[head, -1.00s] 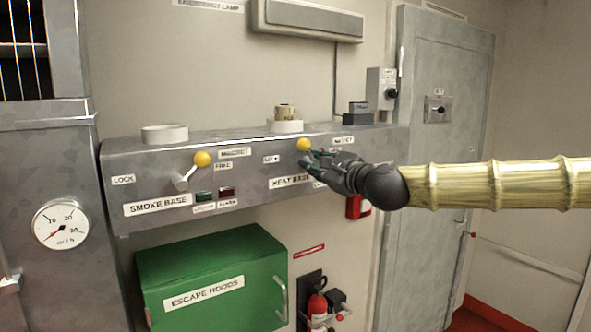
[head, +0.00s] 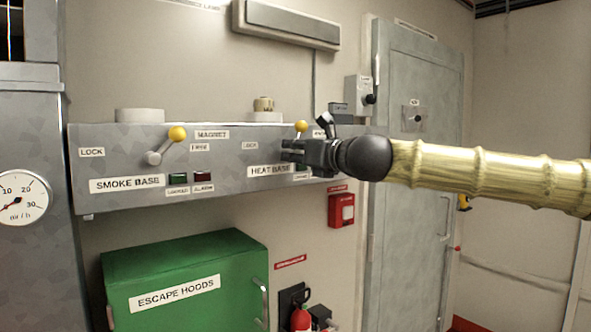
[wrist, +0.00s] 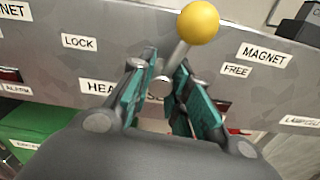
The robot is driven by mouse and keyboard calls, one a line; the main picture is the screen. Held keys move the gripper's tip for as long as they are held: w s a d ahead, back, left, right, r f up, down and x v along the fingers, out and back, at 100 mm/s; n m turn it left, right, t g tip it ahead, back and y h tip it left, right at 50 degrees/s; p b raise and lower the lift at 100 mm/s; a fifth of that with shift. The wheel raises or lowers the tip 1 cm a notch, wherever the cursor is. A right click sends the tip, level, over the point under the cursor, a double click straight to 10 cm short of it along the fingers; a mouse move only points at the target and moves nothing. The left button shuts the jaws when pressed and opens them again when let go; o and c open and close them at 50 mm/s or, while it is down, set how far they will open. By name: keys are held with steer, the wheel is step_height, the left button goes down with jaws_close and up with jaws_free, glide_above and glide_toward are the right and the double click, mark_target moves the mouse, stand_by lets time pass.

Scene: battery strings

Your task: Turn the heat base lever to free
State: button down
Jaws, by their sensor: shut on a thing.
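The heat base lever has a yellow ball (head: 301,126) and a grey stem. In the wrist view its ball (wrist: 198,22) stands above and slightly right of its round hub, between the LOCK label (wrist: 80,42) on the left and the FREE label (wrist: 236,71) on the right. My gripper (head: 291,152) is at the panel just below the ball. In the wrist view my gripper's teal-padded fingers (wrist: 166,84) sit either side of the lower stem, shut on the lever. In the head view the fingers hide the hub.
The smoke base lever (head: 166,145) is to the left on the same grey panel (head: 225,180). Two round bases (head: 140,115) (head: 264,112) sit on its top ledge. A green escape hoods box (head: 190,275) is below. A red call point (head: 341,209) and a door (head: 415,160) are right.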

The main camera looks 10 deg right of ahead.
steer(key=m+b, duration=0.3)
steer(key=shift+d+f+m+b, duration=0.15)
steer(key=shift+f+m+b, duration=0.15)
steer(key=shift+b, duration=0.1)
steer(key=shift+r+m+b, duration=0.25)
steer(key=shift+m+b, duration=0.65)
steer(key=shift+b, duration=0.1)
steer(key=shift+r, duration=0.1)
steer(key=c, duration=1.4)
jaws_free()
